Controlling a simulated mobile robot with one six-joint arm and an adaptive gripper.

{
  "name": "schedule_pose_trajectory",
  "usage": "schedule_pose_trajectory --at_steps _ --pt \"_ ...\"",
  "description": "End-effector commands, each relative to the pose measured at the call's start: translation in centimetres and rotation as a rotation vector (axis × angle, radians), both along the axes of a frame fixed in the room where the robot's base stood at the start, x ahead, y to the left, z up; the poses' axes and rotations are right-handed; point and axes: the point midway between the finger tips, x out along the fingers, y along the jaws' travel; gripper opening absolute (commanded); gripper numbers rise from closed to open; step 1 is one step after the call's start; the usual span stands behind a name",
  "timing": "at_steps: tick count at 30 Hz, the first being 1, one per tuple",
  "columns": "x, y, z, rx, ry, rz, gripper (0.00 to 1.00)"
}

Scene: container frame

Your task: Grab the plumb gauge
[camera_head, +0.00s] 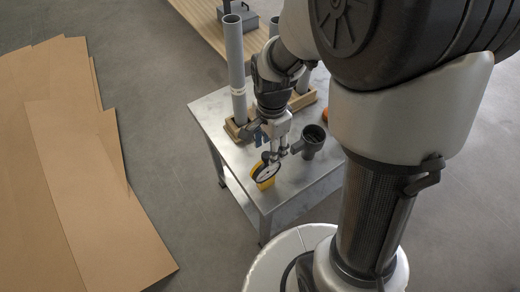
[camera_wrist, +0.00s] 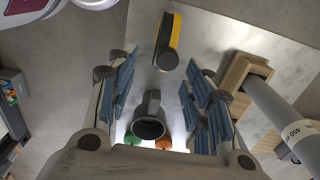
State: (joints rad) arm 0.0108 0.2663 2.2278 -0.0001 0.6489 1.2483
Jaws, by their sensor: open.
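The plumb gauge (camera_head: 265,174) is a yellow block with a round white dial, standing near the front left edge of the metal table. In the wrist view the plumb gauge (camera_wrist: 168,40) shows edge-on as a yellow and black body at top centre, past the fingertips. My gripper (camera_head: 275,149) is close behind and above it in the head view and partly overlaps it. In the wrist view my gripper (camera_wrist: 158,78) is open, its blue-padded fingers wide apart, with no gauge between the pads.
A grey pipe fitting (camera_head: 311,141) stands close right of the gripper; the fitting (camera_wrist: 150,122) also shows between the fingers in the wrist view. A tall grey pipe (camera_head: 235,65) rises from a wooden holder (camera_head: 236,129). The metal table (camera_head: 297,185) is bare at its front.

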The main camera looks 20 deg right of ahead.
Motion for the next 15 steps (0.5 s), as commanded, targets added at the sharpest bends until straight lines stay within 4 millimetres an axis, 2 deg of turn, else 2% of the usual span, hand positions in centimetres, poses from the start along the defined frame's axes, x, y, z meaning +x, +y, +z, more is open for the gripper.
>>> schedule_pose_trajectory --at_steps 1,7,11,15 --pt "-0.1 0.0 -1.7 0.0 0.004 0.001 0.47" --pt "-0.1 0.0 -5.8 0.0 0.004 0.002 0.47" --pt "0.0 0.0 -7.4 0.0 0.002 0.002 0.47" --pt "0.1 0.1 -8.0 0.0 -0.001 0.002 0.47"
